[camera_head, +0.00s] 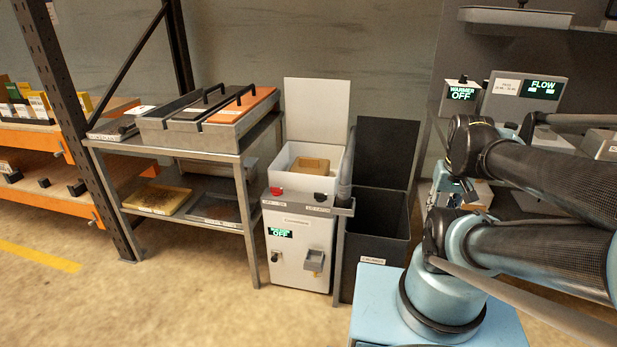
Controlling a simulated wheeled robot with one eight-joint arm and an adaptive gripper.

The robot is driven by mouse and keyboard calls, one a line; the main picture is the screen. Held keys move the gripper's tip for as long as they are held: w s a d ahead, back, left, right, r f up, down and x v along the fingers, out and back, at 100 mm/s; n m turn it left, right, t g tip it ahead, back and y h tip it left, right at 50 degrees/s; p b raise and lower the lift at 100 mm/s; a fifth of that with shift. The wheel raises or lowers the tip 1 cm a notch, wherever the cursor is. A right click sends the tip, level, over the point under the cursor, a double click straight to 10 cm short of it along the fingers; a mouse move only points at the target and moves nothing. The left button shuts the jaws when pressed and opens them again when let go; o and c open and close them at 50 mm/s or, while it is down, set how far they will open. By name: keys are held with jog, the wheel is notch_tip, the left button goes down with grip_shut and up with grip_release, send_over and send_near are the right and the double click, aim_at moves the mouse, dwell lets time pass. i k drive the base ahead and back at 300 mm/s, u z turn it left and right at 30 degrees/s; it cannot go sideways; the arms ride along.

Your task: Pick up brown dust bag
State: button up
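A brown block-like item (311,165), which looks like the brown dust bag, lies inside a white open-topped bin (290,180). The bin's lid (317,107) stands up behind it. The bin sits on top of a white cabinet unit (300,248). The bin's front wall hides the item's lower part. My folded arm fills the right side of the view, well to the right of the bin.
A grey metal rack (185,148) left of the unit holds grey trays and an orange-topped tray (243,105). A dark bin (378,225) with a raised lid stands right of the unit. Machines with OFF and FLOW displays (525,90) stand behind my arm. The floor in front is clear.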

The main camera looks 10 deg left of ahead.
aim_at(305, 165)
jog(key=z, duration=1.15)
jog(key=k, duration=1)
jog(key=u, duration=1.3)
jog(key=i, duration=1)
jog(key=z, duration=0.1)
